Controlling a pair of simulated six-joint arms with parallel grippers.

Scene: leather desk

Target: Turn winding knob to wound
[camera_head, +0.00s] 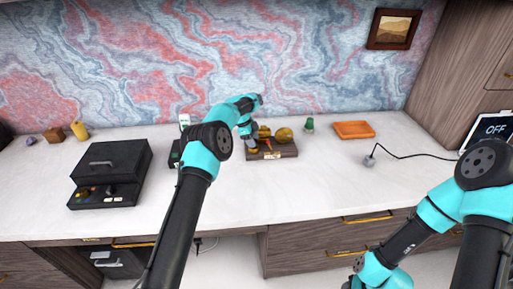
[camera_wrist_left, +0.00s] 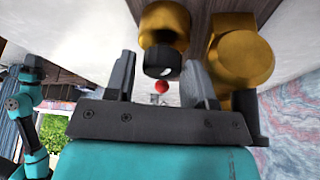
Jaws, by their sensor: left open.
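A dark wooden base (camera_head: 284,151) with brass parts stands on the white desk near the back wall in the head view. It carries a rounded brass piece (camera_head: 284,135) on its right and a small red part (camera_head: 268,143). In the left wrist view a brass knob (camera_wrist_left: 164,22) with a dark end cap shows between and just beyond my fingers. A larger brass body (camera_wrist_left: 240,55) is beside it, and a red ball (camera_wrist_left: 161,86) shows below it. My left gripper (camera_wrist_left: 160,75) is open around the knob's end; contact cannot be told. My right gripper is out of view.
A green-topped item (camera_head: 309,124), an orange tray (camera_head: 354,130) and a grey cabled piece (camera_head: 370,160) are to the right. A screen reading OFF (camera_head: 492,130) is at far right. The front desk is mostly clear.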

